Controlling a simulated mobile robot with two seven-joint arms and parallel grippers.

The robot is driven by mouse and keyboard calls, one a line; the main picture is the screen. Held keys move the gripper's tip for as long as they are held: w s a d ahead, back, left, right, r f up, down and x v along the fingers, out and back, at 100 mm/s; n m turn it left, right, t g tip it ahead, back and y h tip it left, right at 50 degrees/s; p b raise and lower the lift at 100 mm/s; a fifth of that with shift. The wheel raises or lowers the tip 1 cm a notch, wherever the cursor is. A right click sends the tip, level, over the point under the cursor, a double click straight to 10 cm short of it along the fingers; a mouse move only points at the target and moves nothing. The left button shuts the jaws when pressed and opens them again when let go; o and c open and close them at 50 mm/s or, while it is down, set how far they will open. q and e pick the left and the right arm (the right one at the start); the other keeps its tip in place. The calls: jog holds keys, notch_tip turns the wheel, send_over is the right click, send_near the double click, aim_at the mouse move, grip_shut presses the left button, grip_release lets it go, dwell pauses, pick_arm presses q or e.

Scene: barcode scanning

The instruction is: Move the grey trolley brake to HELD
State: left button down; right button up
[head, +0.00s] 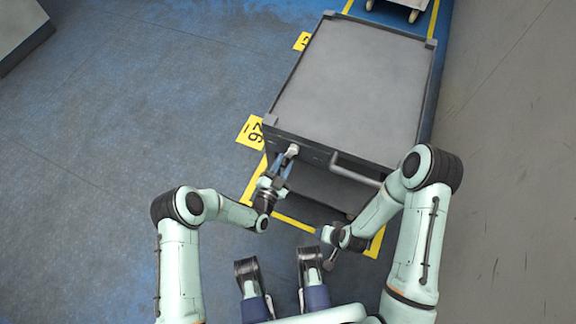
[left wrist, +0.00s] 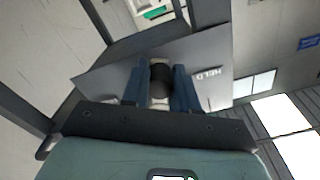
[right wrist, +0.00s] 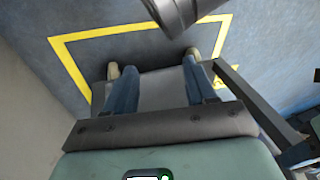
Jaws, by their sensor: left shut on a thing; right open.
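The grey trolley (head: 355,85) stands ahead with a flat grey top, dark rim and a front push handle (head: 355,172). At its front left corner is the brake, with a pale plate in the left wrist view bearing the word HELD (left wrist: 207,75) on its right part. My left gripper (head: 286,163) is at that corner, shut on the dark brake knob (left wrist: 160,80), which sits between its blue fingers. The knob is left of the word HELD. My right gripper (right wrist: 152,62) is open and empty, low in front of the trolley; the head view shows it only partly.
Yellow floor lines (head: 290,222) frame the trolley, with a yellow number plate (head: 251,132) on its left. Another trolley (head: 400,10) stands beyond. The blue floor on the left is clear.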

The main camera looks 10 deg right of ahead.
pick_arm(q)
jog(key=shift+w+a+r+m, duration=0.15)
jog(key=shift+a+m, duration=0.05)
jog(key=shift+m, duration=0.3)
jog(key=m, duration=0.1)
jog(key=a+m, duration=0.1)
jog(key=w+a+m+p, duration=0.1)
jog(key=shift+r+m, duration=0.25)
jog(key=shift+m, duration=0.15)
jog(key=shift+w+a+r+m, duration=0.1)
jog(key=shift+w+a+m, duration=0.15)
jog(key=shift+m, duration=0.15)
pick_arm(e)
jog(key=shift+s+a+r, duration=0.4)
jog(key=shift+s+r, duration=0.2)
jog(key=shift+s, duration=0.15)
pick_arm(q)
jog(key=shift+a+r, duration=0.1)
jog(key=shift+r, duration=0.05)
jog(key=c, duration=0.9)
grip_release()
jog(key=shift+w+a, duration=0.1)
pick_arm(e)
jog(key=shift+g, duration=0.3)
pick_arm(q)
jog(key=shift+d, duration=0.2)
